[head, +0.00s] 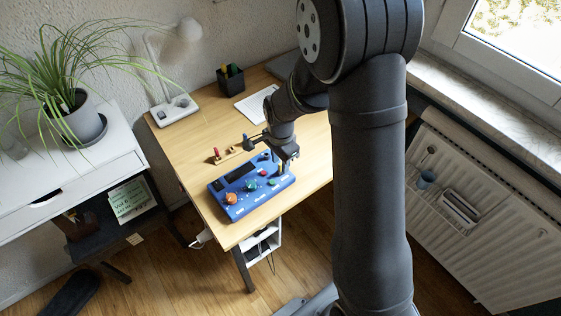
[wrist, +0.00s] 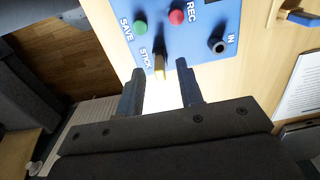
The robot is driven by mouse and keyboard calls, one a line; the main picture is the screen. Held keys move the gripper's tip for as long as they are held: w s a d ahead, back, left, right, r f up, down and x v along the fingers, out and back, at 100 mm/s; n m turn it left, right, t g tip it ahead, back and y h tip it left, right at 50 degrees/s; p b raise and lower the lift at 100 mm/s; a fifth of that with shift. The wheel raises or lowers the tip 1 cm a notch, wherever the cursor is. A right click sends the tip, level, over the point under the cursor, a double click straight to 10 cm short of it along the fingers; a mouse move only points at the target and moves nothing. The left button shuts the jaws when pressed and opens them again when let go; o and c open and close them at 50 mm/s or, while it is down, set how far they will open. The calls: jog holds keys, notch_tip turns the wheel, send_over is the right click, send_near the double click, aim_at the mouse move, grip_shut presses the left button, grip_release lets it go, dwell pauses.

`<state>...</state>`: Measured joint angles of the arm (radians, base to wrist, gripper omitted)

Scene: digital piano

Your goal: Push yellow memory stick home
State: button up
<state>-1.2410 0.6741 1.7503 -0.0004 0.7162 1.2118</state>
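The blue digital piano panel (head: 238,203) lies on the wooden desk. In the wrist view, part of the blue panel (wrist: 207,14) shows with green SAVE and red REC buttons and a round IN socket. The yellow memory stick (wrist: 159,68) projects from the panel at the STICK label. How deep it sits cannot be told. My gripper (wrist: 160,69) is open, one finger on each side of the stick, with a visible gap on both sides. In the head view, my gripper (head: 286,160) is at the panel's right end, and the stick cannot be made out clearly.
The desk (head: 190,150) also holds a wooden block with coloured pegs (head: 228,155) behind the panel, a black pen cup (head: 231,79), a white sheet (head: 250,103) and a lamp (head: 174,111). The desk's front edge is close to the panel.

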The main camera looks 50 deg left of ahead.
jog(key=shift+r, duration=2.1)
notch_tip(320, 180, up, 17)
jog(key=shift+r, duration=0.2)
jog(key=shift+f, duration=0.1)
notch_tip(320, 180, down, 18)
jog(key=shift+o, duration=0.5)
